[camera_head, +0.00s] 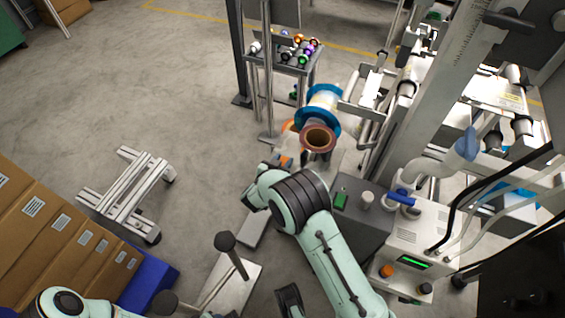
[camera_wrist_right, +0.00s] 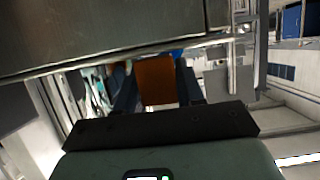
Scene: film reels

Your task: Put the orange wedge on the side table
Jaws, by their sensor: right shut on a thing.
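The orange wedge (camera_wrist_right: 155,80) shows in the right wrist view as an orange block between the two dark fingers of my right gripper (camera_wrist_right: 156,90). The gripper is shut on it. In the head view a bit of orange (camera_head: 285,161) shows just past my right wrist, below the film reel; the wrist hides most of the gripper. A small side table (camera_head: 284,66) with several colored rolls on top stands at the upper middle, beyond the right gripper and apart from it. My left arm shows at the bottom left; its gripper is not clearly in view.
A blue-flanged film reel (camera_head: 322,98) with a brown core is on the machine right of the wedge. A grey control box (camera_head: 412,240) stands right of my right arm. A low metal frame (camera_head: 130,192) and cardboard boxes (camera_head: 60,235) are at left. Open floor lies between.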

